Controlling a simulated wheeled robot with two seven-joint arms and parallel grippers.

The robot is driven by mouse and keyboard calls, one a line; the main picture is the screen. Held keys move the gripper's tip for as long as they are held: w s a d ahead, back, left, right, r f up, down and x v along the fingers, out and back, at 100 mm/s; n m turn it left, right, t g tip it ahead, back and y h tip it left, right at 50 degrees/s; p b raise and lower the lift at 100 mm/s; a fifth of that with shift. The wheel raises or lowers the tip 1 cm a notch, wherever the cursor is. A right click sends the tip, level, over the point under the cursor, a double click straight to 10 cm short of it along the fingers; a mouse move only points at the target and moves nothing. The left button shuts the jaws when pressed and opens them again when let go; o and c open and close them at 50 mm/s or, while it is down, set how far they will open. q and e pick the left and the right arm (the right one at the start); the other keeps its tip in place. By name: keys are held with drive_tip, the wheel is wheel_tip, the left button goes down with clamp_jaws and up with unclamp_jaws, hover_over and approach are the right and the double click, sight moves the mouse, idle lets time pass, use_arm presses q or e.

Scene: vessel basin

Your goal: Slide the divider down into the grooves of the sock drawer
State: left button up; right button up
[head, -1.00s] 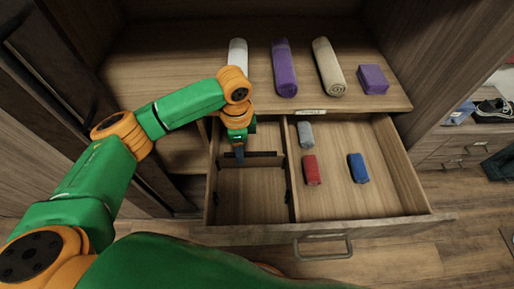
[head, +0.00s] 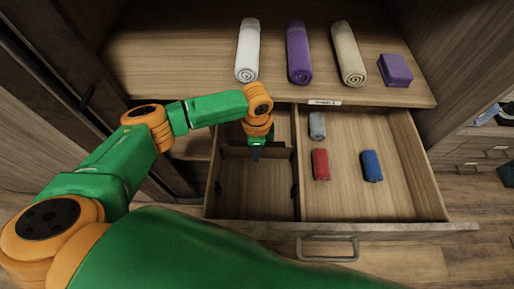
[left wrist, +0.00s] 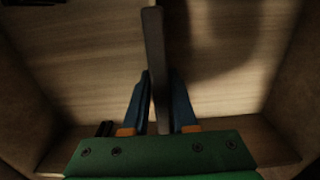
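The open sock drawer (head: 372,221) fills the middle of the head view. Its left compartment is otherwise empty, with dark groove strips (head: 294,190) on the side walls. The divider (head: 234,152), a thin dark board, spans the rear part of that compartment crosswise. My left gripper (head: 257,154) reaches down over it. In the left wrist view the divider (left wrist: 155,50) shows edge-on between the two blue fingers of my left gripper (left wrist: 158,90), which are shut on it. Whether its ends sit in the grooves, and how deep, I cannot tell. My right gripper is out of view.
The drawer's right compartment holds a grey roll (head: 317,126), a red roll (head: 321,164) and a blue roll (head: 372,166). Above the drawer, a shelf (head: 180,70) bears a white roll (head: 247,50), a purple roll (head: 299,52), a beige roll (head: 348,54) and a purple folded cloth (head: 395,70).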

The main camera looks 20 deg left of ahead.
use_arm(q)
clamp_jaws()
